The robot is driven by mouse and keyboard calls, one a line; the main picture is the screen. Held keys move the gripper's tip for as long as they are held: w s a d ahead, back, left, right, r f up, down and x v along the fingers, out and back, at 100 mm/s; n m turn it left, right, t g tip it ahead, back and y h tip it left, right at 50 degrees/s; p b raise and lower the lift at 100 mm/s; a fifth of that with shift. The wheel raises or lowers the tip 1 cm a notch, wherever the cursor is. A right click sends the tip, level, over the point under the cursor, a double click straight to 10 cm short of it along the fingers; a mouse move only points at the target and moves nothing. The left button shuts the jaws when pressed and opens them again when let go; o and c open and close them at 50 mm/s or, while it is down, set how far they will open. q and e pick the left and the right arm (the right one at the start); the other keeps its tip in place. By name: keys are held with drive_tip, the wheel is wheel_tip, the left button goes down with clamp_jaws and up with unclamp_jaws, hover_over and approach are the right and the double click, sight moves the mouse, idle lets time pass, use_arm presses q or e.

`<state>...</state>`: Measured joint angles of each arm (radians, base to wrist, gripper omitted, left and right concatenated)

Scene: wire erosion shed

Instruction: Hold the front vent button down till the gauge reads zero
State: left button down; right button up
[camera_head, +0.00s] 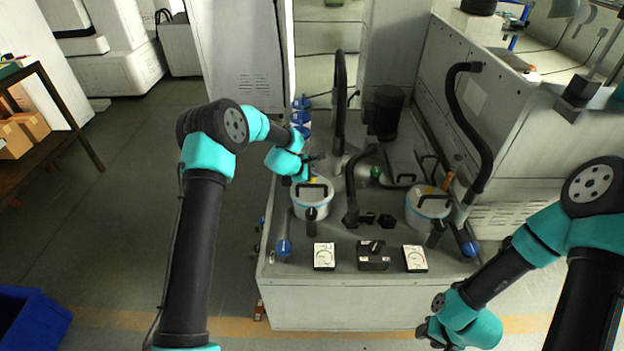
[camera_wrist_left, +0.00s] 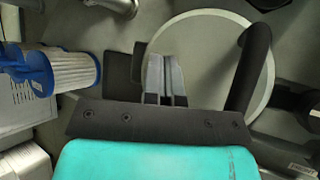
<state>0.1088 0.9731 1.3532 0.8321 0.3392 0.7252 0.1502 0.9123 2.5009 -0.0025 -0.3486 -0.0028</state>
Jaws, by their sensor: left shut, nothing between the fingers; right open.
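Two white dial gauges, one on the left (camera_head: 324,256) and one on the right (camera_head: 415,258), lie on the front of the grey bench; their readings are too small to make out. Blue round caps sit beside them, left (camera_head: 284,247) and right (camera_head: 470,249); I cannot tell which part is the front vent button. My left gripper (camera_head: 314,158) is shut and empty by the back of the left lidded pot (camera_head: 312,208). In the left wrist view its fingers (camera_wrist_left: 164,62) show in front of the round lid (camera_wrist_left: 205,35). My right gripper (camera_head: 428,334) is open at the bottom, off the bench.
A black switch box (camera_head: 373,256) sits between the gauges. A second lidded pot (camera_head: 428,209) and black hoses (camera_head: 474,130) stand at the right. A blue-ended pleated filter (camera_wrist_left: 70,70) is left of my left gripper.

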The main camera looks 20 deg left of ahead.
sight(313, 180)
use_arm(q)
drive_tip(key=shift+s+f, duration=0.2)
drive_tip(key=shift+f, duration=0.8)
idle(2.9)
drive_tip(key=shift+r, duration=0.15)
drive_tip(key=shift+s+d+r, duration=0.15)
drive_tip(key=shift+s+r, duration=0.05)
drive_tip(key=shift+r, duration=0.6)
drive_tip(key=shift+d+r, duration=0.1)
drive_tip(key=shift+r, duration=0.45)
drive_tip(key=shift+w+r, duration=0.15)
drive_tip(key=shift+r, duration=2)
